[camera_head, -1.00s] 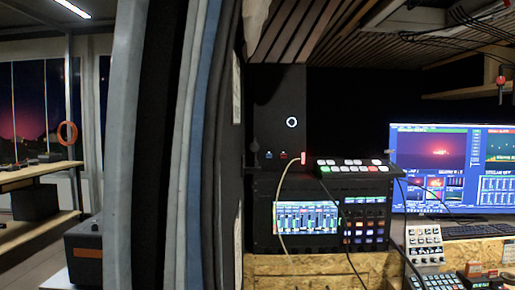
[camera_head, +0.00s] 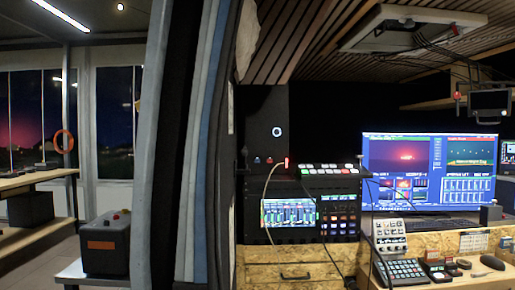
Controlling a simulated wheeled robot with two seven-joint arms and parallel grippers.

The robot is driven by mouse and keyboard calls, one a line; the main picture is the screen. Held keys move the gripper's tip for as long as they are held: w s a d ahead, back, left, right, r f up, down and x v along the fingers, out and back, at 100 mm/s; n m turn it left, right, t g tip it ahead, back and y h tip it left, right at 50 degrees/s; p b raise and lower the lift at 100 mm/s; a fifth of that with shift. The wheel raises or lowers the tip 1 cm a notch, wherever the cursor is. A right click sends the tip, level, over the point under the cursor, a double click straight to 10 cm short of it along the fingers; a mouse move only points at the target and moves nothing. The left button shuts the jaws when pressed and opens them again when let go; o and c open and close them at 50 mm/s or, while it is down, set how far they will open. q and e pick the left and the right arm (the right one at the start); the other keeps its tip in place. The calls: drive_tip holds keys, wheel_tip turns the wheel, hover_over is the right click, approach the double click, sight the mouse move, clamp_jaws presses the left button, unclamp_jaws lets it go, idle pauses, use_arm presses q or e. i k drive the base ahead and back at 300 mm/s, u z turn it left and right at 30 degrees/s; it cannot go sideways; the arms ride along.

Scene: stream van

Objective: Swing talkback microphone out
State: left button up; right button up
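I cannot pick out the talkback microphone for certain. A thin dark curved line (camera_head: 372,190), a cable or a gooseneck, runs down beside the equipment rack from near the button panel. A small red-tipped item (camera_head: 457,95) hangs at the upper right, next to a small hanging screen (camera_head: 490,103); what it is cannot be told. Neither of my grippers shows in this view.
A rack with a lit mixer screen (camera_head: 289,213) and a button panel (camera_head: 332,170) stands at centre. Right of it are a large monitor (camera_head: 428,172) and a wooden desk with a keypad (camera_head: 403,272) and mouse (camera_head: 493,262). Striped curtains (camera_head: 190,150) hang left of centre.

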sight(244, 152)
drive_tip(key=z, duration=0.55)
drive_tip(key=i, duration=0.75)
drive_tip(key=u, duration=1.5)
